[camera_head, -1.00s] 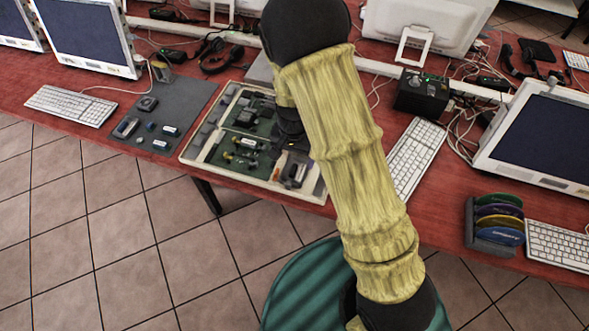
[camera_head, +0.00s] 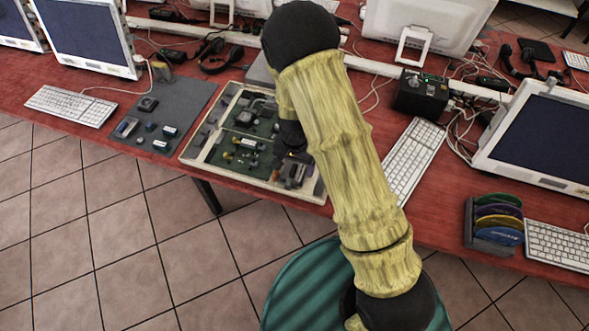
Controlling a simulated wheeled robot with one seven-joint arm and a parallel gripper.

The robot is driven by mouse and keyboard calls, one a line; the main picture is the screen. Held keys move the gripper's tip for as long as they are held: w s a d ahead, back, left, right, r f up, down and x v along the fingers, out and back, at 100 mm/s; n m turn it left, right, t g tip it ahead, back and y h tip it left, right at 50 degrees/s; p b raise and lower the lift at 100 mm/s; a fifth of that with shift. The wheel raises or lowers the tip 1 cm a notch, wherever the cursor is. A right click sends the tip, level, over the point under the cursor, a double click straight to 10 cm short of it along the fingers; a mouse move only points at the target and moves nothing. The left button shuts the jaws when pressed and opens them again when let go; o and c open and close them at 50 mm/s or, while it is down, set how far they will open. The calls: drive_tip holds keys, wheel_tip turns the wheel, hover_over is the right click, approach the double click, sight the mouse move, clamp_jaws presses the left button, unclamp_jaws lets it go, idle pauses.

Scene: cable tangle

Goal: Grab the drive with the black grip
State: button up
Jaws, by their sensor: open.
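My gripper (camera_head: 282,172) is low over the right part of the shallow cream tray (camera_head: 256,188), partly behind my arm, and its fingers are small and dark. A small dark and silver item (camera_head: 299,172) lies at the fingers, in the tray's lower right part; I cannot tell if they touch it. Small drive-like pieces (camera_head: 249,144) lie on the green part of the tray. Others, a silver-and-dark one (camera_head: 127,128) and a white-and-dark one (camera_head: 170,131), lie on the grey mat. I cannot tell which drive has the black grip.
The grey mat (camera_head: 185,100) lies left of the tray on the red table (camera_head: 160,190). A white keyboard (camera_head: 413,160) and a black box (camera_head: 422,94) stand to the right. A disc rack (camera_head: 485,235) is near the front edge. Cables and headphones (camera_head: 220,62) lie behind.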

drive_tip(key=c, duration=1.1)
drive_tip(key=shift+r, duration=0.1)
wheel_tip(320, 180, up, 28)
drive_tip(key=shift+f+p, duration=0.1)
drive_tip(key=shift+p, duration=0.35)
